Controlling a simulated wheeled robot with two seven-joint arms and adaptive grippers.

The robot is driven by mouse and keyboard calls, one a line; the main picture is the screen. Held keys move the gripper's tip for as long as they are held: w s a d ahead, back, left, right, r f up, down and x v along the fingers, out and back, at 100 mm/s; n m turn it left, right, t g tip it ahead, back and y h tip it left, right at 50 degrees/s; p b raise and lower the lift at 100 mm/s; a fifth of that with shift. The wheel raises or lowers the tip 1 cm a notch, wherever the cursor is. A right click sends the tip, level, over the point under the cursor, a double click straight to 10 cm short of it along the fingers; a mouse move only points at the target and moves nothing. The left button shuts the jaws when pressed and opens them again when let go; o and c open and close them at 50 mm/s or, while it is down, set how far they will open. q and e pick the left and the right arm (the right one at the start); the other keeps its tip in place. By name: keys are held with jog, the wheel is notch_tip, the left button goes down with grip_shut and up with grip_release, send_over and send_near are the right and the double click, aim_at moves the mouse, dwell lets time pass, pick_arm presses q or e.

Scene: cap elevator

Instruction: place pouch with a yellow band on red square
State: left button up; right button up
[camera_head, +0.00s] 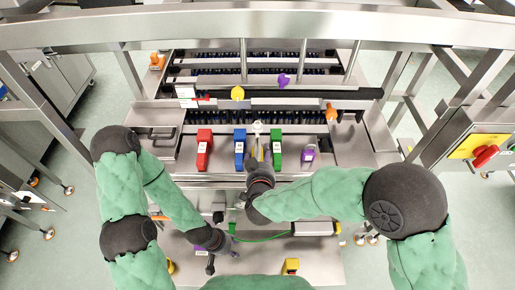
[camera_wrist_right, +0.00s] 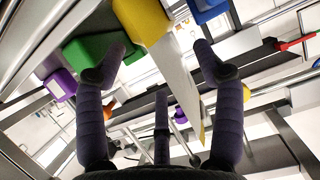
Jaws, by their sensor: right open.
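My right gripper (camera_head: 259,158) is over the middle of the row of coloured blocks. In the right wrist view its fingers (camera_wrist_right: 158,68) are spread apart. A pale flat piece with a yellow edge (camera_wrist_right: 180,88) passes between them, and I cannot tell whether it is the pouch with a yellow band. A yellow block (camera_wrist_right: 141,18) is just beyond the fingers; the gripper partly hides it in the head view. My left gripper (camera_head: 211,262) is low over the front table, and its finger opening is unclear. I cannot make out a red square.
A red block (camera_head: 204,150), a blue block (camera_head: 239,152) and a green block (camera_head: 277,148) stand in the row. A purple block (camera_head: 308,154) is at its right. A metal frame (camera_head: 250,25) crosses above. A green cable (camera_head: 262,239) lies on the front table.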

jog(key=b+x, duration=0.1)
jog(key=x, duration=0.3)
jog(key=shift+f, duration=0.15)
jog(key=shift+c, duration=0.3)
jog(key=c, duration=0.7)
jog(key=shift+c, duration=0.2)
